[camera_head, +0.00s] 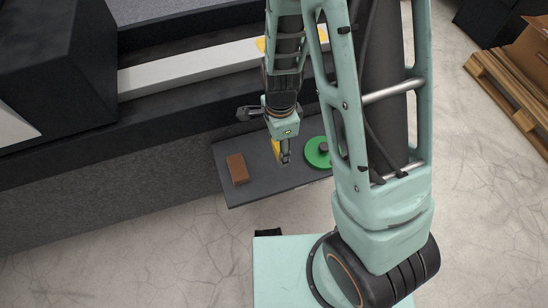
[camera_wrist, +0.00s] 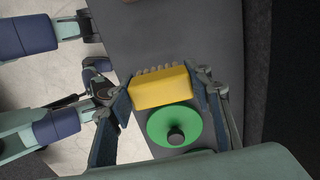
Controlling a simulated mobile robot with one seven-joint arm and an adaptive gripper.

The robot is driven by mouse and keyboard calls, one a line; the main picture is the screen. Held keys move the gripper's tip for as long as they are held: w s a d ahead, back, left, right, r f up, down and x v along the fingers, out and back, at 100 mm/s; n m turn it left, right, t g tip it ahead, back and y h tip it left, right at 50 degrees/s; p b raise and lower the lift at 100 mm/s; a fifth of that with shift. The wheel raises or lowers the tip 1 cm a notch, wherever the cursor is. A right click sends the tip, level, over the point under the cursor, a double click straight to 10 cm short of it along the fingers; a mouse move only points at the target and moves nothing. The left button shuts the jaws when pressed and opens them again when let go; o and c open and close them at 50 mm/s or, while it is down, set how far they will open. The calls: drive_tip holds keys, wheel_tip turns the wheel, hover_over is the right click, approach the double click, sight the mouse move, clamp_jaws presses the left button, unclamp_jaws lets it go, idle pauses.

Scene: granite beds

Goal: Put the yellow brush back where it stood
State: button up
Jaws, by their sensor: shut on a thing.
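The yellow brush (camera_wrist: 162,90) is a block with a row of pale bristle tufts along one edge. In the wrist view my gripper (camera_wrist: 157,84) has one finger on each side of it and is shut on it. In the head view a bit of the brush (camera_head: 276,147) shows beside my gripper (camera_head: 285,158), over the dark grey shelf (camera_head: 262,195). The frames do not clearly show whether the brush touches the shelf.
A brown brick (camera_head: 237,168) lies on the shelf left of my gripper. A green disc with a dark knob (camera_head: 315,154) lies to the right, partly behind my arm; it also shows near the brush in the wrist view (camera_wrist: 190,137). A wooden pallet (camera_head: 505,95) stands far right.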

sight(274, 160)
drive_tip(key=shift+w+a+f+b, duration=0.25)
drive_tip(key=shift+w+f+b, duration=0.1)
drive_tip(key=shift+f, duration=0.2)
drive_tip(key=shift+w+a+f+b, duration=0.25)
drive_tip(key=shift+w+f, duration=0.1)
drive_tip(key=shift+f, duration=0.2)
wheel_tip(274, 160, down, 4)
drive_tip(key=b, duration=0.3)
drive_tip(key=shift+w+a+r, duration=0.1)
drive_tip(key=shift+w+r, duration=0.05)
drive_tip(key=shift+r, duration=0.2)
drive_tip(key=o, duration=1.3)
drive_tip(key=shift+c, duration=0.2)
wheel_tip(274, 160, up, 12)
drive_tip(key=p, duration=0.3)
